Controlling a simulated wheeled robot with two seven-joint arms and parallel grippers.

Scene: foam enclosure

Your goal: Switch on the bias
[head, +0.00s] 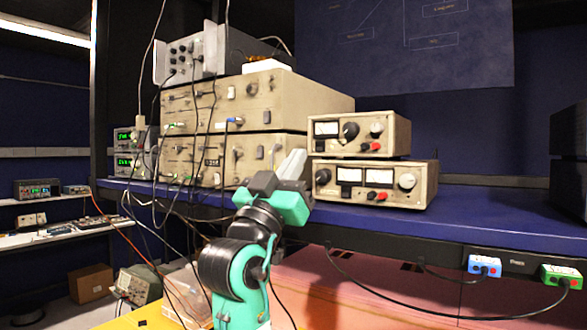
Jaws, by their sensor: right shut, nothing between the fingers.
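No label reading "bias" is legible, so I cannot tell which unit it is. Two small beige units are stacked on the blue shelf: the upper unit (384,136) has a meter, a black knob and a red terminal. The lower unit (400,184) has two meters, a red terminal and a pale knob (407,181). My right gripper (293,163) is shut and empty, fingers pointing up, just left of these units in the picture. It overlaps the right end of the large beige instruments (245,158). I cannot tell whether it touches anything. My left gripper is out of view.
A grey instrument (190,55) tops the beige stack, with cables hanging down its front. Pink foam lies beneath.

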